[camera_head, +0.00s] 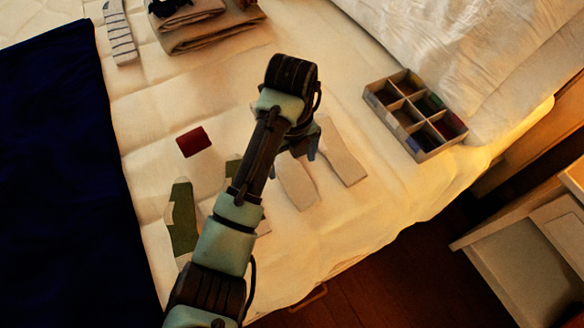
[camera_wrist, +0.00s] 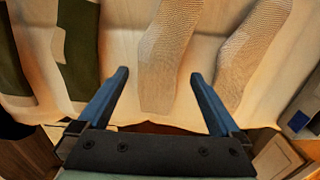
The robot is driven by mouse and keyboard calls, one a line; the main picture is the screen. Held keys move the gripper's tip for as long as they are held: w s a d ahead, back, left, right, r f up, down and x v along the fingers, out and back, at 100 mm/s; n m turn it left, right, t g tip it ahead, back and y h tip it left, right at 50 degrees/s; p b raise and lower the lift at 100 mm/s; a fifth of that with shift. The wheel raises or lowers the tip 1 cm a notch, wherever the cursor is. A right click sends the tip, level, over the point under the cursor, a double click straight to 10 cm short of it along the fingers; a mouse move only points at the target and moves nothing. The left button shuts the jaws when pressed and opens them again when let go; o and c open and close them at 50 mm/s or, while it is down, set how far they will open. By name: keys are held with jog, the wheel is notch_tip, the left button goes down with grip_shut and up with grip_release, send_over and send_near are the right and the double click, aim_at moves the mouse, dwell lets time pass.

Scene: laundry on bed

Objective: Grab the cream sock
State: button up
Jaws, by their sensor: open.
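Two cream socks lie flat side by side on the bed. The left cream sock (camera_head: 297,183) is also in the wrist view (camera_wrist: 172,55), and the right cream sock (camera_head: 341,153) is there too (camera_wrist: 250,52). My gripper (camera_head: 300,153) is open and empty above the bed, at the upper end of the left cream sock in the head view. In the wrist view, its two blue fingers (camera_wrist: 159,75) are spread, with the left cream sock showing between and beyond their tips. The arm hides part of the bed and of a green sock.
A green and cream sock (camera_head: 182,218) lies to the left, with a second (camera_wrist: 78,45) partly hidden. A dark red cloth (camera_head: 194,141) lies near them. A divided box (camera_head: 424,155) stands right. Folded clothes (camera_head: 205,30) and a striped sock (camera_head: 119,35) are at the back.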

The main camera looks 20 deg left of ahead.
aim_at(291, 168)
notch_tip(291, 168, down, 3)
jog(key=shift+r, duration=0.1)
jog(key=shift+c, duration=0.3)
jog(key=c, duration=1)
jog(key=shift+r, duration=0.15)
